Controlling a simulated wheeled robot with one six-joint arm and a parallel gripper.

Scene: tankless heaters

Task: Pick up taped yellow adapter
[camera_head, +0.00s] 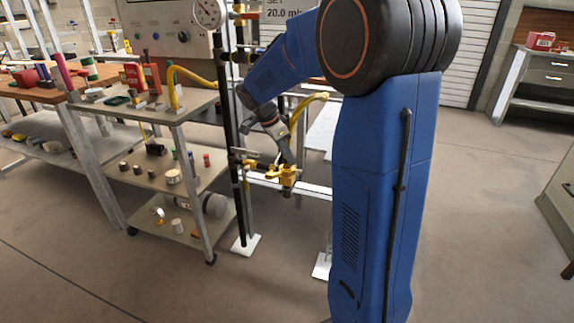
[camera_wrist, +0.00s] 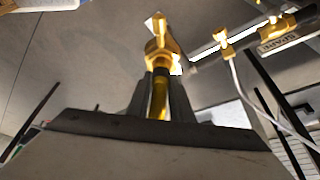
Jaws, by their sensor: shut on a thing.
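My gripper (camera_wrist: 162,98) is shut on the taped yellow adapter (camera_wrist: 158,102), whose shiny yellow body shows between the two dark fingers in the wrist view. A dark band crosses it near the fingertips. A brass fitting (camera_wrist: 160,48) stands directly beyond its end; I cannot tell whether the two are joined or only lined up. In the head view my gripper (camera_head: 287,154) reaches down to the brass fittings (camera_head: 288,175) on the pipe stand. The adapter cannot be made out there.
A second brass fitting (camera_wrist: 222,38) with a white tube lies to the right in the wrist view. The black upright pipe (camera_head: 232,130) stands close left of my arm. A loaded cart (camera_head: 165,175) is further left. Open floor (camera_head: 480,200) lies to the right.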

